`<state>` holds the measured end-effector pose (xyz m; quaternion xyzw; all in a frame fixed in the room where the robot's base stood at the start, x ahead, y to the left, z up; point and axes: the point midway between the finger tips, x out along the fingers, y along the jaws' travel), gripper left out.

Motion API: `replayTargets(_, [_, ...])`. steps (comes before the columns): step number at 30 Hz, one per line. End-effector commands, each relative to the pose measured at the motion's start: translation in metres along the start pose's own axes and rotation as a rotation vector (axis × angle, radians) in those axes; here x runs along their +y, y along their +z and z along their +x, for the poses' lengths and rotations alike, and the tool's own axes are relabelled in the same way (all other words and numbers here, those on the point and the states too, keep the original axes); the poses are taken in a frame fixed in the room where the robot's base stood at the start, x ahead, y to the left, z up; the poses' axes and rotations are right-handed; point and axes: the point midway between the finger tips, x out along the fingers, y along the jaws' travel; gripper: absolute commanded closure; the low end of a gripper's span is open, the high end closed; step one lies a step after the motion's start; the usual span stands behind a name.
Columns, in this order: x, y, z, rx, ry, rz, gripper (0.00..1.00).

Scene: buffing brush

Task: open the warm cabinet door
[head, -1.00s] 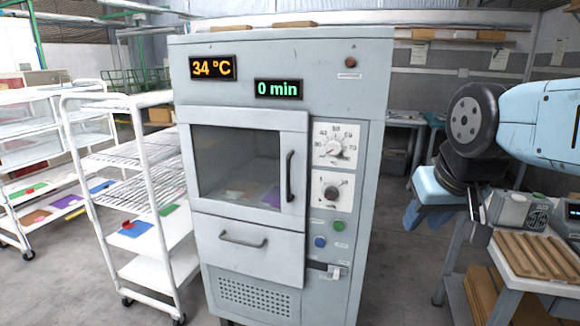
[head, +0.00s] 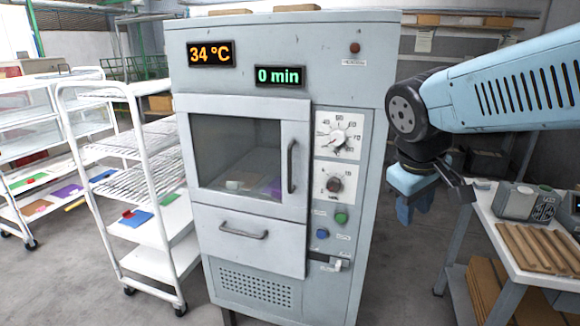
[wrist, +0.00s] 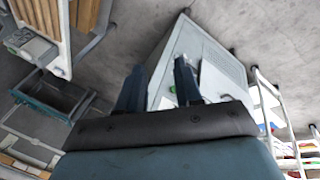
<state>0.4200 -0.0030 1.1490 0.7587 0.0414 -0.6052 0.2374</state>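The warm cabinet (head: 345,80) is a tall pale grey unit in the middle of the head view. Its door (head: 297,115) has a glass window and looks shut, with a dark vertical handle (head: 291,167) on its right side. A few small items show dimly behind the glass. My gripper (head: 414,208) is to the right of the cabinet, pointing down, apart from the handle. In the wrist view my gripper (wrist: 158,88) has its two fingers spread with nothing held between them, and the cabinet (wrist: 172,62) lies beyond them.
A lower drawer (head: 250,250) with its own handle sits under the door; dials and buttons are on the right. A white rack trolley (head: 157,235) stands close on the left. A white table (head: 508,236) with wooden slats is at right. Floor shows between cabinet and table.

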Motion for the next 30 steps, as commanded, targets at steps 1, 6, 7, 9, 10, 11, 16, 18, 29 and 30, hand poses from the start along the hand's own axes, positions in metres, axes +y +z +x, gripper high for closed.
replayTargets(1, [0.000, -0.007, 0.006, -0.048, 0.032, -0.094, 0.65])
replayTargets(6, [0.004, -0.033, 0.020, -0.191, 0.164, -0.396, 0.65])
replayTargets(7, [0.004, -0.039, 0.022, -0.214, 0.189, -0.449, 0.65])
replayTargets(9, [0.003, -0.053, 0.026, -0.267, 0.249, -0.571, 0.65])
replayTargets(10, [0.003, -0.060, 0.028, -0.288, 0.276, -0.624, 0.65])
replayTargets(11, [0.002, -0.067, 0.029, -0.309, 0.304, -0.676, 0.65])
replayTargets(16, [-0.010, -0.112, 0.035, -0.419, 0.473, -0.963, 0.65])
replayTargets(18, [-0.020, -0.132, 0.037, -0.457, 0.548, -1.078, 0.65])
replayTargets(29, [-0.116, -0.239, 0.040, -0.596, 1.004, -1.599, 0.65])
replayTargets(30, [-0.130, -0.248, 0.040, -0.604, 1.055, -1.643, 0.65])
